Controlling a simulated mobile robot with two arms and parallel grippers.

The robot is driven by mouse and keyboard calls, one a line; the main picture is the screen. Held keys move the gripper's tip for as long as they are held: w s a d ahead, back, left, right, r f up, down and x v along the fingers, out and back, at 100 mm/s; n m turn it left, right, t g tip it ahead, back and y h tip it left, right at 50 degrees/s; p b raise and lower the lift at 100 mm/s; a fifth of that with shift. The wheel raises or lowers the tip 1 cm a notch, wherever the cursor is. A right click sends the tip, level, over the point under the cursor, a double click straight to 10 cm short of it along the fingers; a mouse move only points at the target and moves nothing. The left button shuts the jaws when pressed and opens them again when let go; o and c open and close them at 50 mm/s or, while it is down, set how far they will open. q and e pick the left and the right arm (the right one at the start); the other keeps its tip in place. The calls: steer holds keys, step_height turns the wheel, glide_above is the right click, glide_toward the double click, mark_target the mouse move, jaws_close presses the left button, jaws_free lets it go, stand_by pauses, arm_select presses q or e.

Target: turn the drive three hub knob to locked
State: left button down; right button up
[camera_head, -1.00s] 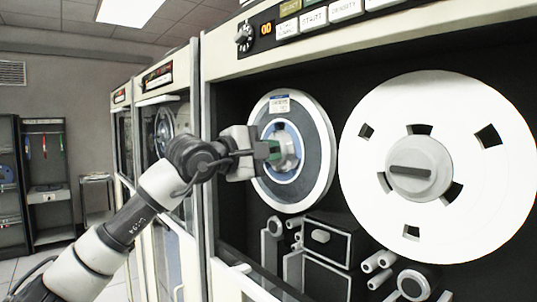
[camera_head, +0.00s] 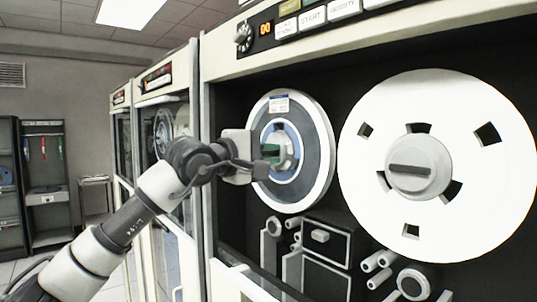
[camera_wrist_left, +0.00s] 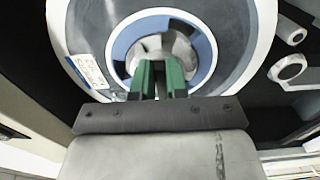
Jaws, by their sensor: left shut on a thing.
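The near tape drive carries a grey, blue-ringed reel (camera_head: 322,150) on the left. Its hub knob (camera_wrist_left: 152,44) is at the reel's centre, mostly hidden behind the fingers in both views. My left gripper (camera_wrist_left: 160,70) has green fingers and is shut on this hub knob, pointing straight at the reel face. In the head view the gripper (camera_head: 281,149) comes in from the left. The knob's marking and locked position are not readable. My right gripper is not in view.
A large white reel (camera_head: 365,190) with its own hub knob (camera_head: 418,168) stands close on the right. Rollers (camera_head: 412,284) and a dark box (camera_head: 326,238) lie below the reels. Buttons (camera_head: 313,17) and a dial (camera_head: 243,36) line the top panel. More cabinets stand left.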

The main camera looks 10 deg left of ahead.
arm_select(q)
steer(key=c, duration=1.1)
jaws_free()
steer(key=shift+c, duration=0.2)
steer(key=shift+s+a+f+b, duration=0.1)
steer(key=shift+s+a+b, duration=0.2)
steer(key=shift+s+a, duration=0.05)
steer(key=b+v, duration=0.3)
steer(key=v, duration=0.7)
steer(key=shift+d, duration=0.1)
